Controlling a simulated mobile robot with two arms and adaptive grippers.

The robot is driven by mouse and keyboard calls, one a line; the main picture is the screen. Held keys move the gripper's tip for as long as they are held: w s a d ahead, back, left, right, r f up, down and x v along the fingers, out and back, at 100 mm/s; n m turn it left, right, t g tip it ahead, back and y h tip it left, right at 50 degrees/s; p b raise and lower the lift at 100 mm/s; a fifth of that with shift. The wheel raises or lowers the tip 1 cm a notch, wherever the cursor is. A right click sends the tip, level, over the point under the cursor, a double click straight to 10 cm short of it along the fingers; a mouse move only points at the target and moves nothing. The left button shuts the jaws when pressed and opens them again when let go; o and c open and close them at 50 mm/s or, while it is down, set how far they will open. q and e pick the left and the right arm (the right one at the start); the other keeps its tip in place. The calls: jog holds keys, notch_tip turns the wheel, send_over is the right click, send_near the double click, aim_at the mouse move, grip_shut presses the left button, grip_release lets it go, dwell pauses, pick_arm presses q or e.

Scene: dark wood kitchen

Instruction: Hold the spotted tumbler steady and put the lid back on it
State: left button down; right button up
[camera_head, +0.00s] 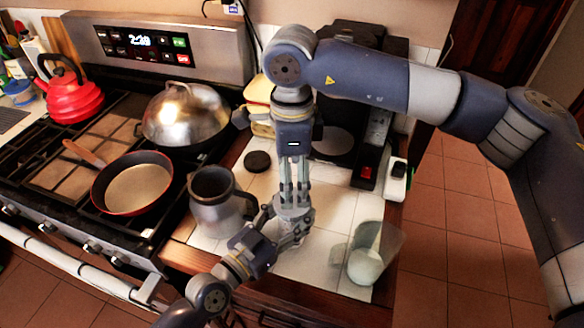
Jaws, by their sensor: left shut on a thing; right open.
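My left gripper (285,228) reaches in from the lower left and is shut on a pale thing, which I take to be the spotted tumbler (287,240). The fingers of both grippers hide most of it, and its spots cannot be made out. My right gripper (294,208) points straight down, open, right above the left gripper's fingers. A dark round disc (257,161), which may be the lid, lies flat on the tiled counter behind and to the left of the grippers. I cannot tell whether anything sits on the tumbler's top.
A grey metal jug (214,205) stands close left of the grippers. A clear pitcher (370,255) stands at the right front counter edge. A black coffee machine (372,150) is behind. The stove at left holds a red pan (133,186), a domed lid (186,115) and a red kettle (70,95).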

jog(key=shift+f, duration=3.15)
jog(key=c, duration=1.1)
jog(key=o, duration=1.2)
jog(key=shift+o, duration=0.2)
notch_tip(320, 180, up, 12)
